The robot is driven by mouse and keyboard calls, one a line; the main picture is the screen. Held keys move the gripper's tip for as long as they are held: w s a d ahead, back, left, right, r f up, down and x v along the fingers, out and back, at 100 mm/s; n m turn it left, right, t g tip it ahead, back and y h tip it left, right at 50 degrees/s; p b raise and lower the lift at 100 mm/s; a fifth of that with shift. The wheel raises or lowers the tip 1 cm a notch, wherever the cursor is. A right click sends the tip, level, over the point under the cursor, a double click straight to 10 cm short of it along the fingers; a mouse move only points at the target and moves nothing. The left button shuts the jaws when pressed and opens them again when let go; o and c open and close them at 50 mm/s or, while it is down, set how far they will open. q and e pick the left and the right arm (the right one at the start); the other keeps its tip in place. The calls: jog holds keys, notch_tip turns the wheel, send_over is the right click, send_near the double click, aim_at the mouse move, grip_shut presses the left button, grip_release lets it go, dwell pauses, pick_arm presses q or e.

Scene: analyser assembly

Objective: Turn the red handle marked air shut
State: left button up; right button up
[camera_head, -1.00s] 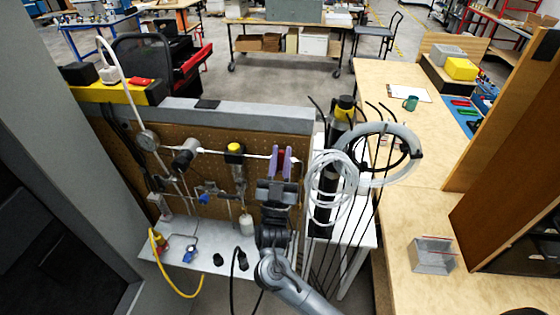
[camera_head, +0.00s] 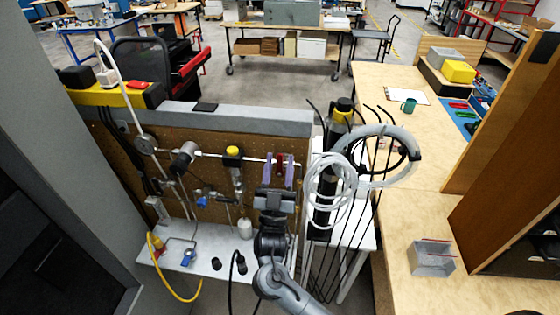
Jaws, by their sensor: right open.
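The red handle (camera_head: 280,161) shows as a small dark red piece at the right end of the horizontal pipe (camera_head: 215,155) on the pegboard. Its marking is too small to read. My right gripper (camera_head: 279,176) reaches up from below, with its two purple fingers apart, one on each side of the handle. The fingers are open, and I cannot tell whether either one touches the handle. Part of the handle and the pipe end is hidden behind the gripper. My left gripper is not in view.
A yellow-topped fitting (camera_head: 233,153) and a round gauge (camera_head: 146,144) sit left along the pipe. Coiled white tubing (camera_head: 335,190) and black cables hang close at the right. A white shelf (camera_head: 205,240) lies below, with a yellow hose (camera_head: 160,270) at its left.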

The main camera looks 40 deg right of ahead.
jog(key=b+v, duration=0.1)
jog(key=v, duration=0.8)
jog(key=shift+a+f, duration=0.15)
jog(key=shift+f, duration=0.1)
jog(key=shift+s, duration=0.15)
